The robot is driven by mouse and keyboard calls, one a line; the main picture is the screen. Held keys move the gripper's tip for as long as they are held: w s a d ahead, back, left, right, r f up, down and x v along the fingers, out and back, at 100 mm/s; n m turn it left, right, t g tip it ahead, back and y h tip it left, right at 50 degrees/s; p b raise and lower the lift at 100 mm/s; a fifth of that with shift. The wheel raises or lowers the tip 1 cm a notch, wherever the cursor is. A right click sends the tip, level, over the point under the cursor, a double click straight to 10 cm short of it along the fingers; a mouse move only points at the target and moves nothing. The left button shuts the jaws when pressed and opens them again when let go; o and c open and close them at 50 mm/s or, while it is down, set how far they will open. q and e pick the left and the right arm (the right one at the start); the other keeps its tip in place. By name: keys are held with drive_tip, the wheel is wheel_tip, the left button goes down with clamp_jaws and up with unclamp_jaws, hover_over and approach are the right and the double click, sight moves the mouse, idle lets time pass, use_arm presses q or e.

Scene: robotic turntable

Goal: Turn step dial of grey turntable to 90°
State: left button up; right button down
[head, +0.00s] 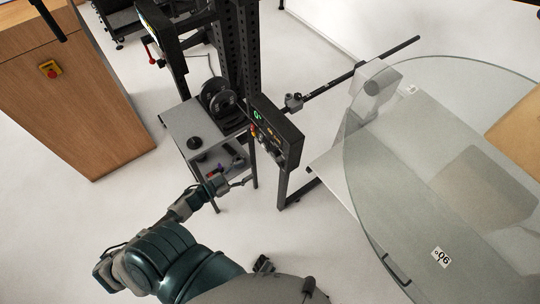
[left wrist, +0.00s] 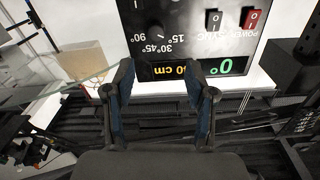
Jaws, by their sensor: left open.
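The black control box (head: 277,132) stands on a post left of the grey turntable's see-through disc (head: 370,180). Its lit green display (head: 257,114) faces left, with small controls below. In the left wrist view its panel (left wrist: 190,30) appears upside down, with step labels 15°, 30°, 45° and 90°. The green readout (left wrist: 225,67) shows 0°. My left gripper (head: 246,181) is open and empty, left of and below the box. In the left wrist view its fingers (left wrist: 164,85) stand apart before the panel's display strip. My right gripper is not in view.
A grey side table (head: 185,122) stands left of the box, with dark items on it. A black bar (head: 345,79) runs up and right behind the box. A wooden cabinet (head: 75,100) stands at the left. Red and black switches (left wrist: 254,20) sit beside the labels.

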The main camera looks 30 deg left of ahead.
sight(274, 155)
use_arm(q)
drive_tip(key=x, duration=1.2)
drive_tip(key=shift+d, duration=0.45)
drive_tip(key=shift+a, duration=0.35)
drive_tip(key=shift+d, duration=0.3)
clamp_jaws()
drive_tip(key=shift+r, duration=0.1)
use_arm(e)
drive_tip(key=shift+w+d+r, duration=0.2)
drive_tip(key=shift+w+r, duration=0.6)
